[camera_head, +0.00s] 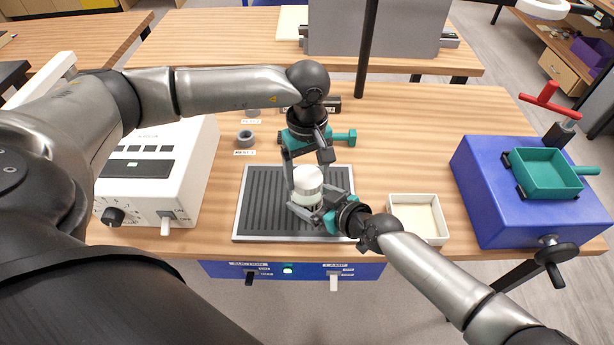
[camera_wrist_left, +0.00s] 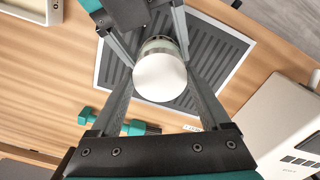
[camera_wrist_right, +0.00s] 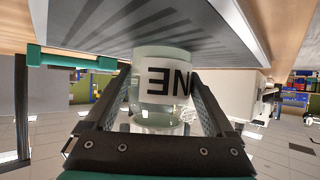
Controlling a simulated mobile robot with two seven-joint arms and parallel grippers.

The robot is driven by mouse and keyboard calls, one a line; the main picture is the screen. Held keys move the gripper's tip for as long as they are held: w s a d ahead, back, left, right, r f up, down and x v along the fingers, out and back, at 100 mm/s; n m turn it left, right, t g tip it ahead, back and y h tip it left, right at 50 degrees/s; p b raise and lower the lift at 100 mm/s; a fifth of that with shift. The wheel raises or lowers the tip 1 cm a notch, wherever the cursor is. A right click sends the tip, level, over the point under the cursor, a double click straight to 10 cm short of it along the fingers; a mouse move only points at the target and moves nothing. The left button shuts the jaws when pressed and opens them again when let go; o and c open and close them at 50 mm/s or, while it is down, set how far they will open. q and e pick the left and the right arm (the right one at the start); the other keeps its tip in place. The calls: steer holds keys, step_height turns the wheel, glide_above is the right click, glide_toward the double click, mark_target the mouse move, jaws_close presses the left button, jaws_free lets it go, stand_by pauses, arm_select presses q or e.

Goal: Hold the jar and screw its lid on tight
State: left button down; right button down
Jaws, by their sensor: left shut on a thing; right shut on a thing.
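The jar (camera_head: 306,198) stands upright on the dark ribbed mat, with a white lid (camera_head: 308,178) on top. In the right wrist view the jar (camera_wrist_right: 162,95) is pale glass with a white label with black letters, seen upside down. My right gripper (camera_head: 306,207) is shut on the jar's body from the front right. My left gripper (camera_head: 308,172) points down from above and is shut on the lid. The left wrist view shows the round lid (camera_wrist_left: 160,74) between its fingers. Whether the lid is tight cannot be told.
The ribbed mat (camera_head: 257,215) lies in a pale frame. A white box with knobs (camera_head: 150,185) stands left, a cream tray (camera_head: 417,238) right, and a blue machine with a green pan (camera_head: 490,205) far right. A teal-handled tool (camera_head: 343,138) lies behind.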

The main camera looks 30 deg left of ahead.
mark_target(307, 177)
arm_select(q)
jaws_free()
steer(key=shift+r, duration=1.75)
